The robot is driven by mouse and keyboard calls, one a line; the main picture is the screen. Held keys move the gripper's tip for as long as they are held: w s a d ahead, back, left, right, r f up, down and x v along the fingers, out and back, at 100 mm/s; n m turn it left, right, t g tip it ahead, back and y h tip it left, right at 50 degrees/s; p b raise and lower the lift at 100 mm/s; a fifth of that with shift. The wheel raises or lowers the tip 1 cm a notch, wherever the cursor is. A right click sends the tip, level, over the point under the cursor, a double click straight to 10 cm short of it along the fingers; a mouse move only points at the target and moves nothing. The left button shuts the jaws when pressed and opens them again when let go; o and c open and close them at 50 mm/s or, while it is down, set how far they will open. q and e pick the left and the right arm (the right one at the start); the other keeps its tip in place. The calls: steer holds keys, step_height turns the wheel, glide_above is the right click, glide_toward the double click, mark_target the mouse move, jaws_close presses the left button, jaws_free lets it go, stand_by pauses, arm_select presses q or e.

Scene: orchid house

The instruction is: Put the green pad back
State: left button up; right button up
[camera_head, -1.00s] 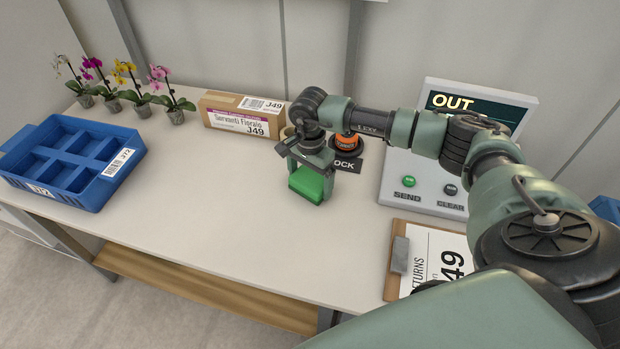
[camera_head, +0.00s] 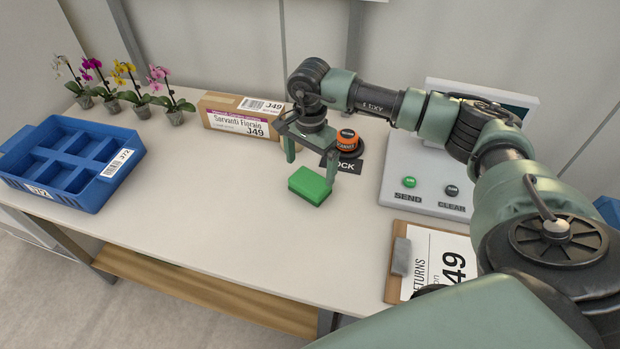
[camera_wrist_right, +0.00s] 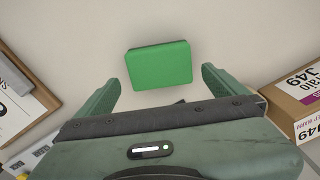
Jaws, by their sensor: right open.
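The green pad (camera_head: 310,185) lies on the table, in front of the orange button and the black sign. My right gripper (camera_head: 309,168) is open and empty, above and just behind the pad, apart from it. In the right wrist view the green pad (camera_wrist_right: 159,65) lies on the pale tabletop beyond the two spread fingers (camera_wrist_right: 160,88). Nothing is between the fingers. My left gripper is not in view.
A blue crate (camera_head: 125,175) with empty compartments stands at the left. Several potted orchids (camera_head: 120,80) and a cardboard box (camera_head: 240,115) stand at the back. The SEND and CLEAR console (camera_head: 430,190) and a clipboard (camera_head: 400,285) are at the right. The front-middle tabletop is clear.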

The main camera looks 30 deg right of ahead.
mark_target(310, 180)
step_height(310, 180, up, 6)
steer(key=shift+f, duration=0.1)
steer(key=shift+a, duration=0.1)
